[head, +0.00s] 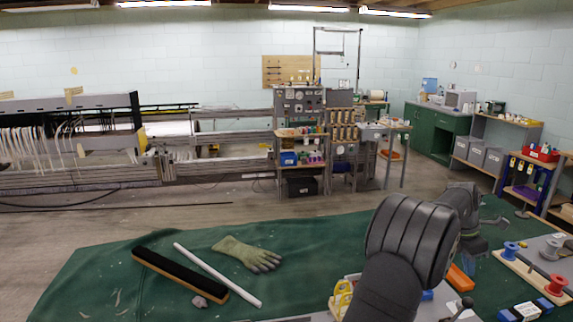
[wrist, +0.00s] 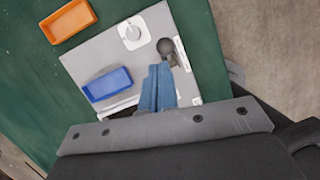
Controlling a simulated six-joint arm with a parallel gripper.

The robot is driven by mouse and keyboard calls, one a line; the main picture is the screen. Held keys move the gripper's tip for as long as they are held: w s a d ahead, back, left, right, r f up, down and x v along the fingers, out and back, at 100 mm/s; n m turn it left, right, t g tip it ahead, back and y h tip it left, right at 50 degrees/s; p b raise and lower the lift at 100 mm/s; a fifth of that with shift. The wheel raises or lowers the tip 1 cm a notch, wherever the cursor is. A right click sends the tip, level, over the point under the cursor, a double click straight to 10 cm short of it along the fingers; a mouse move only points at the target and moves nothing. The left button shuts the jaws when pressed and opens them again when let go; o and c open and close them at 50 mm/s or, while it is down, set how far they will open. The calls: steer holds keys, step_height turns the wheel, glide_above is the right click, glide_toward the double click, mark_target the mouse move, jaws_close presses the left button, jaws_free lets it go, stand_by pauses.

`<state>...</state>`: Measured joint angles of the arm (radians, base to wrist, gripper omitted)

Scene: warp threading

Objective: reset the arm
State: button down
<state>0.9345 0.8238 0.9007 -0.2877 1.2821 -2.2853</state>
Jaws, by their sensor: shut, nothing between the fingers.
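My arm comes in from the bottom right of the head view and reaches over the green-covered table. In the wrist view, my gripper (wrist: 159,67) shows as two blue fingers side by side, closed together with nothing held between them. The fingers are over a grey board (wrist: 95,55), next to a dark round knob (wrist: 166,46). A blue tray (wrist: 107,84) is left of the fingers. An orange tray (wrist: 68,21) is farther off at the upper left. In the head view my arm hides part of the board, and the fingers are hard to make out.
On the table (head: 110,270) lie a black-topped bar (head: 178,272), a white rod (head: 217,275) and a glove (head: 247,254). Red (head: 557,284) and blue (head: 511,249) spools stand at the right. A loom (head: 90,150) stands beyond.

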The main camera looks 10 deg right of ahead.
steer(key=x, duration=0.2)
steer(key=a+x, duration=0.1)
steer(key=x, duration=0.5)
steer(key=shift+a+f, duration=0.3)
steer(key=shift+a, duration=0.1)
steer(key=h, duration=0.6)
glide_toward(466, 299)
steer(key=shift+a+f, duration=1.8)
steer(key=shift+f, duration=1)
steer(key=shift+s+a+f+m+h, duration=0.2)
steer(key=shift+a+f+h, duration=0.4)
steer(key=shift+h, duration=0.2)
steer(key=shift+s+a+f+m+h, duration=0.1)
steer(key=shift+a+f+m+h, duration=0.1)
steer(key=shift+a+f+h, duration=0.45)
steer(key=shift+r, duration=0.1)
